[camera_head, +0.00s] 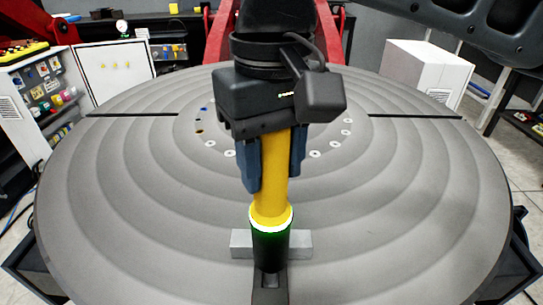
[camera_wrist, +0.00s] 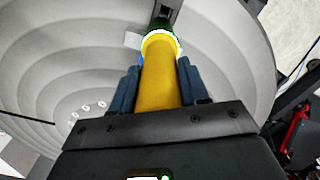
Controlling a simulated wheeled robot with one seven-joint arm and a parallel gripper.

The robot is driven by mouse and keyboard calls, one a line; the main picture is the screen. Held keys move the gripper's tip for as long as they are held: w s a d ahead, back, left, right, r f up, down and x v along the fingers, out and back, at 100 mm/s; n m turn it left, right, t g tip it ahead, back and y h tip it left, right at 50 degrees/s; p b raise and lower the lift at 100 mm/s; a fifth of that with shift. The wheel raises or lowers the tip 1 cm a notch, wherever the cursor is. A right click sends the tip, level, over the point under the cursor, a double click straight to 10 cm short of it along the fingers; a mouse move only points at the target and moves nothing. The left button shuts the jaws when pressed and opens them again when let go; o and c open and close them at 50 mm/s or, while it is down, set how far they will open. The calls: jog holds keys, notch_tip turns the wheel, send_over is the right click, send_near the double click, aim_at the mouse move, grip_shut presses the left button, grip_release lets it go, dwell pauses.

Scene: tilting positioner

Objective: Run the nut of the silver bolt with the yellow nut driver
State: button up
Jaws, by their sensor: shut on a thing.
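The yellow nut driver (camera_head: 268,200) is between the blue-grey fingers of my gripper (camera_head: 273,178), which is shut on its handle. It points down, nearly upright, with a bright ring above a dark green-black lower end (camera_head: 270,246). In the wrist view the yellow handle (camera_wrist: 160,85) runs away from my gripper (camera_wrist: 158,68) toward the dark end. That end stands in front of or over a light grey block (camera_head: 300,243) on the disc. The silver bolt and its nut cannot be made out; the driver covers that spot. Whether the driver touches them, I cannot tell.
The big round grey table (camera_head: 420,200) has stepped rings and a circle of pale round spots (camera_head: 315,154) near its middle. A dark slotted bar (camera_head: 270,292) lies at the front. White cabinets (camera_head: 425,75) stand behind. Much of the disc is clear.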

jog(key=shift+r+p, duration=2.45)
jog(key=shift+r, duration=1.1)
